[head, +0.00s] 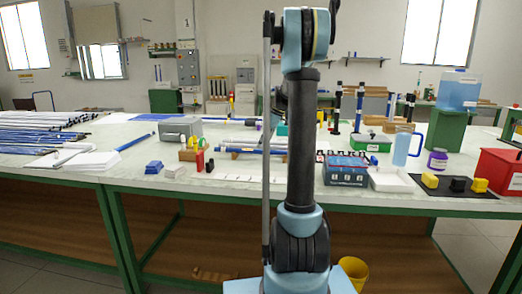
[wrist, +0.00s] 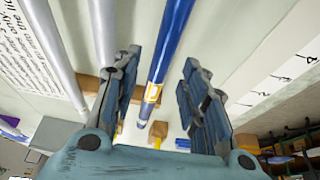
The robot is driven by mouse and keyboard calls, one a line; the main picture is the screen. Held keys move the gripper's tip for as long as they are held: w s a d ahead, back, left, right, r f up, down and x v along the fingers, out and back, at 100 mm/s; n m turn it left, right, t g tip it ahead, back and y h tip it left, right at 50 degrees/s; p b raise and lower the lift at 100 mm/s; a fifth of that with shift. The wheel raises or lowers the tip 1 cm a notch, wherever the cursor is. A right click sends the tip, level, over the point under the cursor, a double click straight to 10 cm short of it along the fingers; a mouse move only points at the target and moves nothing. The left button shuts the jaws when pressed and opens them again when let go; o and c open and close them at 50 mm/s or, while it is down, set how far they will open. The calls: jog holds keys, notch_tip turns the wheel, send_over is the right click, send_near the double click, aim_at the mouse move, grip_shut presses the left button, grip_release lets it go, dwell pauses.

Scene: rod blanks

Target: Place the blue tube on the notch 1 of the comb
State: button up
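My gripper (wrist: 153,82) is open, with a finger on each side of the tube and visible gaps. Wooden pieces (wrist: 158,130) show near the tube's end; I cannot tell whether they are the comb, and no notch 1 is readable. In the head view, a blue tube (head: 262,151) lies among pale tubes on the table, partly behind my arm. My gripper is hidden there.
Grey tubes (wrist: 52,45) lie left of the blue tube in the wrist view; white strips with black marks (wrist: 283,78) lie right. On the table (head: 125,178) stand a grey box (head: 181,130), a blue toolbox (head: 345,171) and a red box (head: 500,175). Many tubes (head: 40,135) lie at left.

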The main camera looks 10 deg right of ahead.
jog(key=v, duration=0.9)
jog(key=s+a+f+m+h, duration=0.1)
jog(key=s+a+m, duration=0.3)
jog(key=s, duration=0.9)
jog(key=s+f+m+h, duration=0.1)
jog(key=s+f+m, duration=0.2)
jog(key=s+f, duration=0.3)
jog(key=s+a+f+m+h, duration=0.1)
jog(key=s+f+m, duration=0.2)
jog(key=s+f, duration=0.4)
jog(key=s+f+m+t+h, duration=0.1)
jog(key=s+f+m, duration=0.3)
jog(key=s, duration=1.2)
notch_tip(320, 180, down, 3)
jog(key=shift+s+a+f, duration=0.1)
jog(key=shift+s+a, duration=0.15)
jog(key=shift+s, duration=0.05)
